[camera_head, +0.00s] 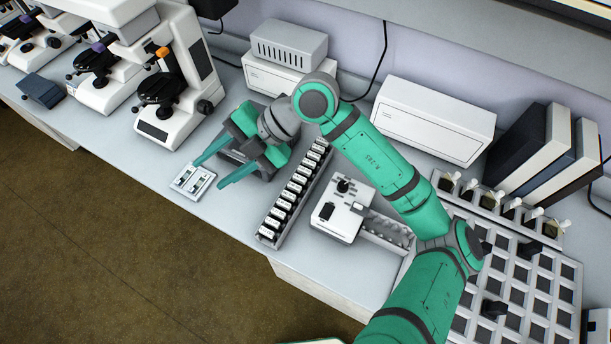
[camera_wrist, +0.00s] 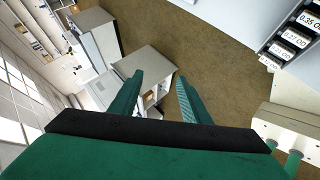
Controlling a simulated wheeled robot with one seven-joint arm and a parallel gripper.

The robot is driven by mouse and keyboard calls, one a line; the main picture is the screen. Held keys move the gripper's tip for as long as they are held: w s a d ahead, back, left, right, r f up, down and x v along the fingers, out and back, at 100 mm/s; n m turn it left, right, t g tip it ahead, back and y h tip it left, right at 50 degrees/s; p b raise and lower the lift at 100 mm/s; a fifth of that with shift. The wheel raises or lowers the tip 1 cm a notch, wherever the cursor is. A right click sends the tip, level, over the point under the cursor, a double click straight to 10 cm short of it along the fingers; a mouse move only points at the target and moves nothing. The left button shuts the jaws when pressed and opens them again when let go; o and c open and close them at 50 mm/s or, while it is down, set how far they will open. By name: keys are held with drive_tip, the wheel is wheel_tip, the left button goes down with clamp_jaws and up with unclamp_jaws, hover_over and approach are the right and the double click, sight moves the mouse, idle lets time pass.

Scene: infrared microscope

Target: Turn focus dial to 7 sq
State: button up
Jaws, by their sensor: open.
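A white instrument box (camera_head: 341,212) stands on the bench near the centre in the head view, with a black round knob (camera_head: 343,186) on its top. I cannot tell whether this knob is the focus dial, and no scale marks can be read. My gripper (camera_head: 209,174) is open and empty, left of the box and apart from it, with its fingers pointing down-left toward a small white panel (camera_head: 178,186). In the wrist view the open gripper (camera_wrist: 161,78) has nothing between its fingers.
A rack of labelled black-and-white holders (camera_head: 267,236) stands between my gripper and the box. Microscopes (camera_head: 190,77) are at upper left. White boxes (camera_head: 433,118) stand at the back. A white grid tray (camera_head: 551,306) is at right. The bench's front edge is near.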

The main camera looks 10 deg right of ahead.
drive_tip(key=w+d+f+m+t+h, duration=0.1)
drive_tip(key=w+d+f+m+h, duration=0.15)
drive_tip(key=d, duration=0.45)
drive_tip(key=w+d+f+m+h, duration=0.1)
drive_tip(key=d+f+h, duration=0.2)
drive_tip(key=d, duration=0.4)
drive_tip(key=m+h, duration=0.3)
drive_tip(key=h, duration=0.2)
approach(344, 185)
wheel_tip(344, 185, down, 8)
drive_tip(key=shift+a+f, duration=0.1)
drive_tip(key=shift+f, duration=0.05)
drive_tip(key=c, duration=1)
